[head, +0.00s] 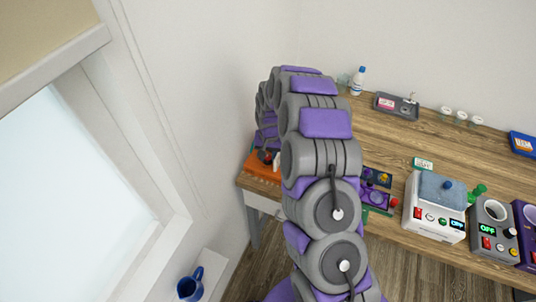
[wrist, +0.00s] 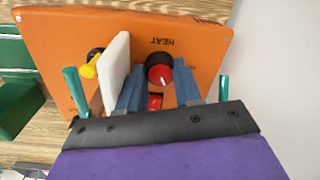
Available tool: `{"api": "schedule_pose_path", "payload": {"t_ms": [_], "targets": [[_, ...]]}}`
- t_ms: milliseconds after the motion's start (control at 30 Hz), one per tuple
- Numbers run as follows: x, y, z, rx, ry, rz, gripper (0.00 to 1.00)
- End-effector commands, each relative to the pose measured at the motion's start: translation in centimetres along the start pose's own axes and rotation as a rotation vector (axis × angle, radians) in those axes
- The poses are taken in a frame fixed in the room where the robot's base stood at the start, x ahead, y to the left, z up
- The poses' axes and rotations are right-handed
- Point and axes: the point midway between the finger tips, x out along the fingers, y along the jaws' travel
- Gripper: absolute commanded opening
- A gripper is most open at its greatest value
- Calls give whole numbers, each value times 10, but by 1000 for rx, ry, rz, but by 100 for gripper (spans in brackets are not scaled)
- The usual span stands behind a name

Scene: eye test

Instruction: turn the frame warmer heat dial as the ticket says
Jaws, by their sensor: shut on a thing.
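The frame warmer is an orange box (wrist: 205,62) with the word HEAT upside down on its top in the wrist view. Its heat dial (wrist: 159,70) has a black body and a red cap with a white mark pointing toward the bottom of the view, slightly right. My gripper (wrist: 158,86) has its blue fingers on either side of the dial, shut on it. A red switch (wrist: 155,102) shows between the fingers. In the head view the orange warmer (head: 259,171) is at the table's left end, partly behind my arm, which hides my gripper. No ticket is readable.
A yellow knob (wrist: 90,68) and an upright white plate (wrist: 115,66) are left of the fingers. A white wall is close on the right. In the head view, a white device (head: 425,215) and a grey device reading OFF (head: 490,235) stand at right on the wooden table (head: 395,145).

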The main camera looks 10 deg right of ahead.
Motion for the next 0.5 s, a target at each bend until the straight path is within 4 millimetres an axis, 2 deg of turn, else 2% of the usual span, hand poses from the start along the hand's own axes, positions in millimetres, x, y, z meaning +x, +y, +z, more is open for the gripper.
{"api": "schedule_pose_path", "payload": {"t_ms": [333,367,500], "targets": [[0,0,1,2,-2,0,3],[0,0,1,2,-1,0,36],[0,0,0,1,-1,0,49]]}}
